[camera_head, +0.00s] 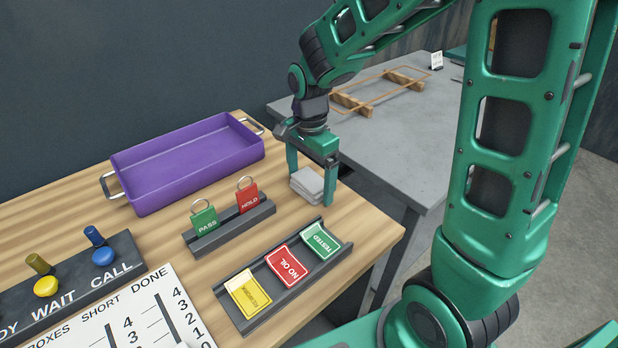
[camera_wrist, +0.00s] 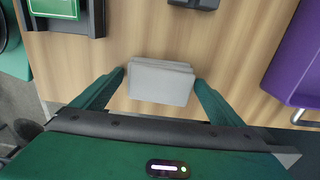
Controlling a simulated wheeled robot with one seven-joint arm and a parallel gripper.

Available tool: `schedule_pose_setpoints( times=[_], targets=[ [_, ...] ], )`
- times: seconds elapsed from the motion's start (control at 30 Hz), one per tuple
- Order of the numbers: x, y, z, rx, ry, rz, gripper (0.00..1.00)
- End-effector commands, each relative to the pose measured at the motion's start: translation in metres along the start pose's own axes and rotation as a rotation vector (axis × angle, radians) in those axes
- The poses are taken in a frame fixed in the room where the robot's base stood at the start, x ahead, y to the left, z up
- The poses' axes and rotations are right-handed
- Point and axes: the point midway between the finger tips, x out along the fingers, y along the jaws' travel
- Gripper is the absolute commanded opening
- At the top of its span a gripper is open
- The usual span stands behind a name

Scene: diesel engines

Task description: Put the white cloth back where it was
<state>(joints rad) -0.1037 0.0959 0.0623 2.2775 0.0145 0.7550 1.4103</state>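The white cloth (camera_head: 307,184) is a small folded, greyish-white stack at the right end of the wooden table, and appears to rest on the wood. My gripper (camera_head: 311,187) points down over it, with one finger on each side. In the wrist view the cloth (camera_wrist: 161,82) lies between the two widely spaced fingertips of my gripper (camera_wrist: 159,76). The fingers are very near its side edges; I see no clear squeeze on it. The underside of the cloth is hidden.
A purple tray (camera_head: 187,165) stands behind left. A dark rack holds the green PASS (camera_head: 204,219) and red HOLD (camera_head: 248,196) padlocks. A holder with yellow, red and green cards (camera_head: 288,265) lies in front. A grey bench (camera_head: 398,130) with a wooden frame stands behind right.

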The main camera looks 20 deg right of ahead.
Motion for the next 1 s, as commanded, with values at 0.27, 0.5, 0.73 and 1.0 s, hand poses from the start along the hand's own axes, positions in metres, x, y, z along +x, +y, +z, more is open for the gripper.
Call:
schedule_pose_setpoints(
  times=[0.27, 0.5, 0.73, 1.0],
  targets=[
    [-0.002, 0.0, -0.001, 0.001, 0.0, -0.001, 0.92],
    [-0.03, -0.001, -0.001, 0.001, 0.001, -0.005, 0.92],
    [-0.077, -0.001, -0.001, 0.002, 0.001, -0.004, 0.92],
    [-0.115, 0.0, -0.001, 0.002, 0.0, -0.003, 0.92]
  ],
)
